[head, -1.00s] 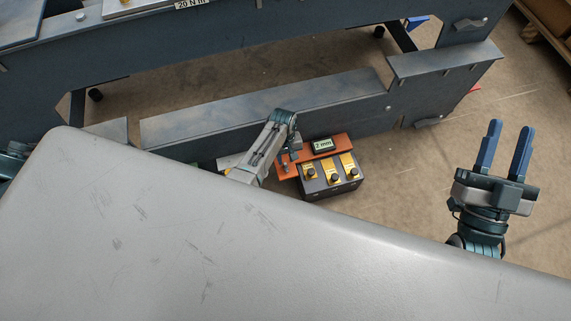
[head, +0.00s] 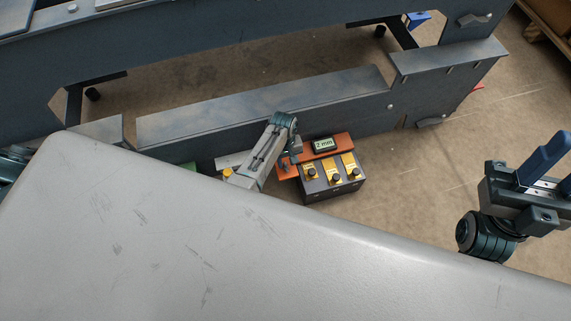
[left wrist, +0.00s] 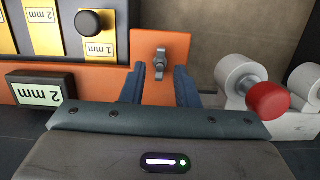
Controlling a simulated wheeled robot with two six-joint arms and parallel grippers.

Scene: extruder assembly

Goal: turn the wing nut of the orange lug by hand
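The orange lug (left wrist: 178,42) is an upright orange plate in the left wrist view, and part of it shows in the head view (head: 287,172). A small grey metal wing nut (left wrist: 160,62) sits on its face, its wings roughly upright in that picture. My left gripper (left wrist: 160,73) is open, with one blue finger on each side of the wing nut and visible gaps between. In the head view my left gripper (head: 291,158) is at the lug and its fingers are mostly hidden. My right gripper (head: 552,165) is open and empty at the right edge.
Beside the lug stands a dark box with yellow plates and black knobs (head: 333,178). A small display (head: 323,144) reads 2 mm. White rollers (left wrist: 238,75) and a red knob (left wrist: 268,101) are close to the right finger. A blue-grey frame (head: 260,105) stands behind.

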